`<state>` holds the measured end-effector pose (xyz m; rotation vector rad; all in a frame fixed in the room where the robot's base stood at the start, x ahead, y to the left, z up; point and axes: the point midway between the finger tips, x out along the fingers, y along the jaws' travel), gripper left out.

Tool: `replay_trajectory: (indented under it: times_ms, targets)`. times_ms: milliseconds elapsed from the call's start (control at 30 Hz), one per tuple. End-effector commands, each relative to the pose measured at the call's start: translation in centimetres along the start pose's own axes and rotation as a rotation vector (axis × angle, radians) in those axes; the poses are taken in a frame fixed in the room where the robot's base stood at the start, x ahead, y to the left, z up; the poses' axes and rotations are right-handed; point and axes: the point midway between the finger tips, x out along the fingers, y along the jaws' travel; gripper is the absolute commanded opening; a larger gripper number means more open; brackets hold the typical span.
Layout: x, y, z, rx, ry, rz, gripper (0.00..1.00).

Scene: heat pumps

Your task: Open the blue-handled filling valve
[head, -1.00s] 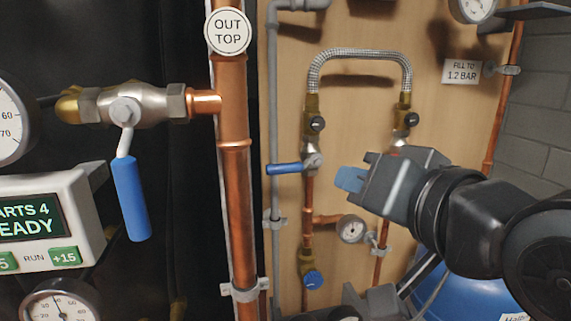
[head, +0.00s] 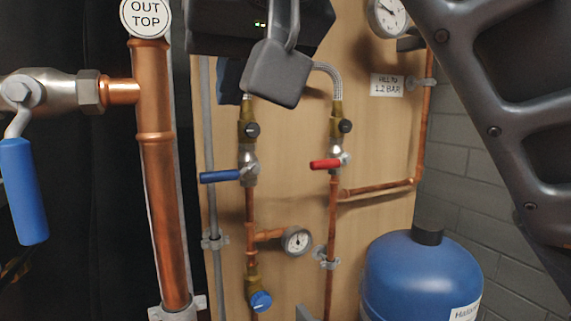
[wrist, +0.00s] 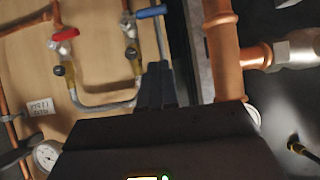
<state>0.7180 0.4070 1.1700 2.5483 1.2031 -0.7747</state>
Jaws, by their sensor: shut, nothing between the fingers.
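The filling valve (head: 248,165) sits on the left vertical copper pipe of the wooden board. Its blue handle (head: 220,176) points left, horizontal, across the pipe. In the wrist view, which is turned over, the blue handle (wrist: 151,12) shows at the top edge. My gripper (head: 231,82) is above the valve in the head view, partly hidden by a grey part of my arm. In the wrist view my gripper's dark fingers (wrist: 155,72) are together and empty, apart from the handle and pointing towards it.
A red-handled valve (head: 326,164) is on the pipe to the right, with a braided hose (head: 327,74) above. A thick copper pipe (head: 163,200) and a larger blue lever (head: 22,190) stand at left. A blue tank (head: 420,275) is at lower right.

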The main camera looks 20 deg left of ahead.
Motion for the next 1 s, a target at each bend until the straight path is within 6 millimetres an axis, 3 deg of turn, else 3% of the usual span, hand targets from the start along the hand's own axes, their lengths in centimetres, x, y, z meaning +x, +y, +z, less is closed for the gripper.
replay_trajectory:
  times_ms: [567, 767, 1000]
  targets:
    - [-0.3, -0.1, -0.2, -0.016, -0.012, 0.024, 0.00]
    - [1.8, -0.1, 0.0, -0.014, -0.015, 0.024, 0.00]
    - [6.5, 0.1, 0.0, -0.015, -0.014, 0.024, 0.00]
